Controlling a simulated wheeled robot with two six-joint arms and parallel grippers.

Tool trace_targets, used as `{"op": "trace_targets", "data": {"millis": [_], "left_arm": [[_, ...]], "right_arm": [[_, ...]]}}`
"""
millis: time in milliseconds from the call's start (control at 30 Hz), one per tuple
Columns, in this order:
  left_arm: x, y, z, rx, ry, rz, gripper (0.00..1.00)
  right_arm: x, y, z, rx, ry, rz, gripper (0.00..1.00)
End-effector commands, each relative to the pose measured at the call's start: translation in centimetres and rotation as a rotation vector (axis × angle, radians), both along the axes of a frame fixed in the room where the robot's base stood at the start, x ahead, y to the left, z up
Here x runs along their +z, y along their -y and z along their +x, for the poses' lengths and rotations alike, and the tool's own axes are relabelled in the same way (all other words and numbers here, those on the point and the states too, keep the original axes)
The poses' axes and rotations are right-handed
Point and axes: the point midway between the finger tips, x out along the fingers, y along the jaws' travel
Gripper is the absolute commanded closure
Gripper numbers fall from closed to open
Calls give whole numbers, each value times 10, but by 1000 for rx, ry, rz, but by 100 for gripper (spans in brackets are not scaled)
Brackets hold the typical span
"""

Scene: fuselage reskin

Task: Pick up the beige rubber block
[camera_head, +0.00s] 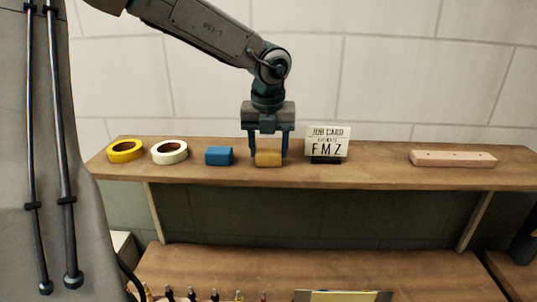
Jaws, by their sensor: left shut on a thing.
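The beige rubber block (268,159) is a small tan-orange block on the wooden shelf, near the middle of the head view. My left gripper (268,154) points straight down over it, with one finger on each side, and is shut on the block. The block appears to be at shelf height; I cannot tell whether it touches the shelf. My right gripper is not in view.
On the shelf (380,175) stand a yellow tape roll (112,154), a white tape roll (156,156), a blue block (219,156), a job card (328,140) reading FMZ and a pinkish bar (453,159). A lower bench (220,265) holds several small tools.

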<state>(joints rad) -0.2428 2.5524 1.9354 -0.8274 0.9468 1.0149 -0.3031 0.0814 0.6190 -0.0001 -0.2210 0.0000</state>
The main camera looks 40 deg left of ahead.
Motion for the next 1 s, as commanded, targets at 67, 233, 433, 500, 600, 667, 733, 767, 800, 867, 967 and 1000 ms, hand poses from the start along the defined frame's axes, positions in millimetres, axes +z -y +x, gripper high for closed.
{"op": "trace_targets", "data": {"millis": [67, 233, 433, 500, 600, 667, 733, 767, 800, 867, 967, 1000], "left_arm": [[0, 0, 0, 0, -1, 0, 69], [10, 0, 0, 0, -1, 2, 69], [32, 0, 0, -1, -1, 0, 69], [40, 0, 0, -1, -1, 1, 69], [34, 9, -16, -2, 2, -1, 69], [35, 15, -28, -3, 1, 0, 69], [39, 25, -45, -4, 1, 0, 69], [40, 29, -53, -4, 0, 0, 69], [43, 35, -63, -4, 0, 0, 69], [45, 43, -78, -5, 0, 1, 69], [49, 55, -100, -4, -1, 1, 69], [51, 59, -107, -4, -2, 1, 69]], "right_arm": [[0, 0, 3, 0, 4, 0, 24], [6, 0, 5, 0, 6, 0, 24], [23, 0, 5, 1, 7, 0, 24], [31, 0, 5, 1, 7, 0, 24], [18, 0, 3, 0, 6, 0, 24], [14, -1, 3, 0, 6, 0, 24], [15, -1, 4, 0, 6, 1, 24], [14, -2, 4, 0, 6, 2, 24], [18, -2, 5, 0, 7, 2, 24], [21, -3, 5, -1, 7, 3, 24], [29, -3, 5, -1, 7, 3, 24], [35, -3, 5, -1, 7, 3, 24]]}}
